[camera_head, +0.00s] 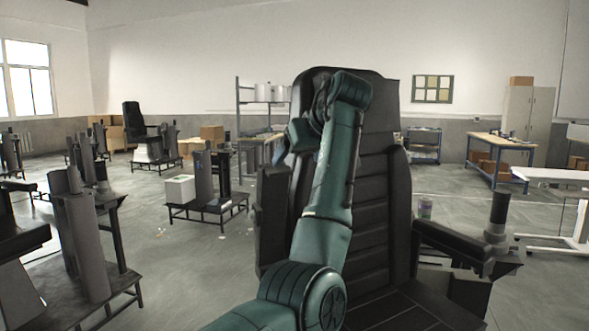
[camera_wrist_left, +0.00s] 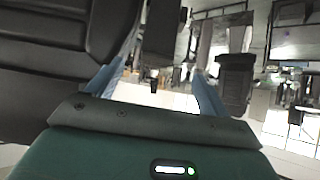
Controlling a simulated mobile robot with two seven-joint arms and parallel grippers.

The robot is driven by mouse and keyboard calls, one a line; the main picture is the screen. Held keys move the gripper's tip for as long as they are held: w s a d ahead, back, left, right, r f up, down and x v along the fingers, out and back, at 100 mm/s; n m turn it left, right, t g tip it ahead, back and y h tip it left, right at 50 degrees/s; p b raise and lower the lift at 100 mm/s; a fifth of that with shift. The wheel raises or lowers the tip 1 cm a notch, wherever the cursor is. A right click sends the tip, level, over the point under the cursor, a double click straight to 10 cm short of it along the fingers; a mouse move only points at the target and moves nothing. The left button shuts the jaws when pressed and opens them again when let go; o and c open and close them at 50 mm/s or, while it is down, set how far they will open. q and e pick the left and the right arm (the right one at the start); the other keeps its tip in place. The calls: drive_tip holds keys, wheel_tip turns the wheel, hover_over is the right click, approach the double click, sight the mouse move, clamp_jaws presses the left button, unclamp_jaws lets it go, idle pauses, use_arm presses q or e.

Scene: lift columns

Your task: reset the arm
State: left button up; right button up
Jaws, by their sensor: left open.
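My left arm (camera_head: 335,180) rises from the bottom of the head view, bent at the elbow, in front of a black padded seat (camera_head: 375,190). My left gripper (camera_head: 303,137) is small and partly hidden at the folded wrist, near the left edge of the seat's back. In the left wrist view the two blue fingers of the left gripper (camera_wrist_left: 157,80) stand wide apart with nothing between them. The dark seat (camera_wrist_left: 55,40) fills the left of that view, beside the fingers. My right gripper is in neither view.
A dark armrest with a grey cylinder (camera_head: 498,213) stands right of the seat. Metal stands with columns (camera_head: 85,240) are at left. A low stand holds a white box (camera_head: 180,189). A workbench (camera_head: 500,142) is at back right. Grey floor is open between them.

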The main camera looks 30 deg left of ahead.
use_arm(q)
drive_tip(key=shift+d+r, duration=0.1)
idle(0.5)
drive_tip(key=w+f+m+t, duration=0.1)
drive_tip(key=w+f+m, duration=0.1)
drive_tip(key=f, duration=0.8)
drive_tip(key=w+f+m+t, duration=0.1)
drive_tip(key=w+f+m, duration=0.1)
drive_tip(key=f, duration=0.8)
drive_tip(key=s+d+f+m+t+h, duration=0.1)
drive_tip(key=s+d+f+m, duration=0.15)
drive_tip(key=f, duration=0.75)
drive_tip(key=s+d+f+m+t+h, duration=0.1)
drive_tip(key=s+f+m+h, duration=0.15)
drive_tip(key=f, duration=0.65)
drive_tip(key=s+d+f+m+t+h, duration=0.1)
drive_tip(key=s+d+f+m+h, duration=0.1)
drive_tip(key=s+d+f, duration=0.35)
drive_tip(key=s+d+f+m+h, duration=0.2)
drive_tip(key=s+f, duration=0.6)
drive_tip(key=s, duration=0.1)
drive_tip(key=s+d+f+h, duration=0.1)
drive_tip(key=s+d, duration=0.3)
drive_tip(key=s, duration=0.4)
drive_tip(key=s+d+f+m+h, duration=0.1)
drive_tip(key=s+d+f+h, duration=0.1)
drive_tip(key=s, duration=0.6)
drive_tip(key=shift+s+d+f+m+h, duration=0.35)
drive_tip(key=shift+d+h, duration=0.2)
drive_tip(key=shift+d, duration=0.4)
